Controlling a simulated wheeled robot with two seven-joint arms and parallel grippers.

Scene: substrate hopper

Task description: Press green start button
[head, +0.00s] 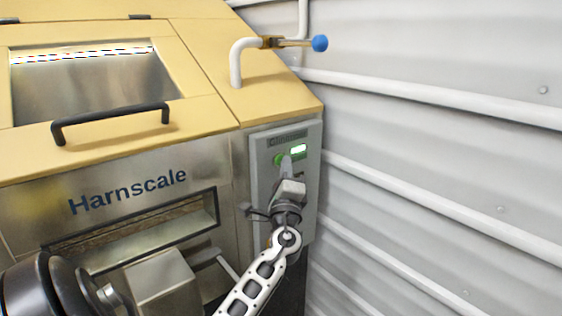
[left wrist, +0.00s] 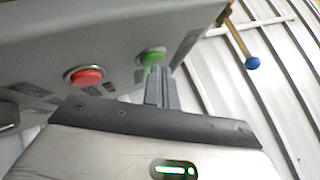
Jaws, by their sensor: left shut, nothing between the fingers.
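The green start button (head: 279,160) is on the grey control panel (head: 312,178) at the right of the machine's front. In the left wrist view the green button (left wrist: 152,54) is at the top middle, its lower part partly covered by my fingers. My left gripper (head: 286,164) is in front of the panel, fingers together and empty, tips at the green button. The fingers also show in the left wrist view (left wrist: 158,72). I cannot tell whether the tips touch the button. My right gripper is not seen.
A red button (left wrist: 86,76) is beside the green one on the panel. The Harnscale hopper (head: 115,160) has a black lid handle (head: 110,117). A blue-knobbed lever (head: 320,43) sticks out right, near a corrugated wall (head: 440,150).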

